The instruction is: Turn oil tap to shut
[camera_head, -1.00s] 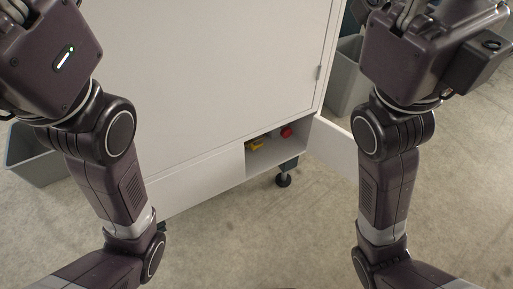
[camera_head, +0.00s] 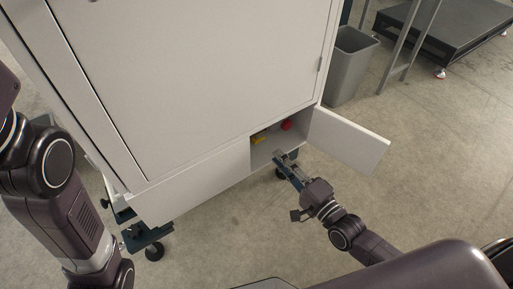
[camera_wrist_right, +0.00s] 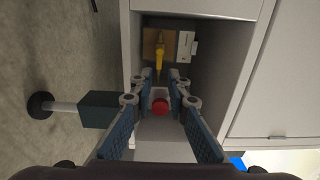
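The yellow oil tap handle (camera_head: 259,140) sits inside an open low compartment of the white cabinet. In the right wrist view the yellow handle (camera_wrist_right: 159,52) points down toward my fingertips, in front of a brown plate. My right gripper (camera_head: 281,157) is at the compartment's mouth. In the wrist view its fingertips (camera_wrist_right: 160,75) are apart with a gap between them, close to the handle's lower end; I cannot tell whether they touch it. My left gripper is out of view; only its arm shows at the left.
A red knob (camera_head: 287,124) is beside the tap and appears between my fingers in the wrist view (camera_wrist_right: 160,106). The compartment's small door (camera_head: 348,140) stands open to the right. A grey bin (camera_head: 348,70) stands behind it. The floor in front is clear.

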